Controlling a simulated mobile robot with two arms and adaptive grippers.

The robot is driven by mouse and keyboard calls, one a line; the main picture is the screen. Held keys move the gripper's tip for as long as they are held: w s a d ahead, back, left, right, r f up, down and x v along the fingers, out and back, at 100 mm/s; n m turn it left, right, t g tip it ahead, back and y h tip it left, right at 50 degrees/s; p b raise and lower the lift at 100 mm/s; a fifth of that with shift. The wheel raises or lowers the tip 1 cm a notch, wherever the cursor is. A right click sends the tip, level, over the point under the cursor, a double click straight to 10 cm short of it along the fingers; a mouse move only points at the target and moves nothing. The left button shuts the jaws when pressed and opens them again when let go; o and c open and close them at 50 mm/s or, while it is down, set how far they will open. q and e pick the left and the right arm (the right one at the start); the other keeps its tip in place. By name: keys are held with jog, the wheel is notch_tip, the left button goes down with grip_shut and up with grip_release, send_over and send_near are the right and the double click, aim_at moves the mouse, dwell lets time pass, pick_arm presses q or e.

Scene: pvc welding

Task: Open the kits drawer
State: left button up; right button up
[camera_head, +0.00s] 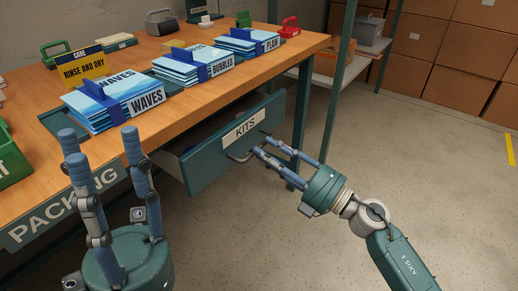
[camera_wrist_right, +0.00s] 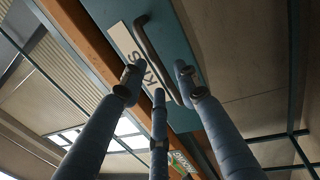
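The kits drawer (camera_head: 215,160) is under the packing table and stands partly out, with a strip of its inside showing behind the teal front. Its front bears a "KITS" label (camera_head: 243,125) and a bar handle (camera_head: 238,159). In the right wrist view the handle (camera_wrist_right: 152,52) runs between the fingers of my right gripper (camera_wrist_right: 158,80). In the head view my right gripper (camera_head: 264,147) is at the handle; whether its fingers press on the bar is unclear. My left gripper (camera_head: 100,145) is open and empty, fingers upward, in front of the table's left part.
On the wooden tabletop (camera_head: 215,85) are kit stacks labelled WAVES (camera_head: 120,100), BUBBLES (camera_head: 195,66) and PLAIN (camera_head: 248,42), and a yellow care sign (camera_head: 84,66). A table leg (camera_head: 300,125) stands right of the drawer. Floor (camera_head: 420,150) to the right is clear, with cardboard boxes (camera_head: 460,70) behind.

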aim_at(261, 148)
jog(key=shift+x, duration=1.55)
jog(key=shift+c, duration=0.5)
jog(key=shift+d, duration=0.1)
grip_shut()
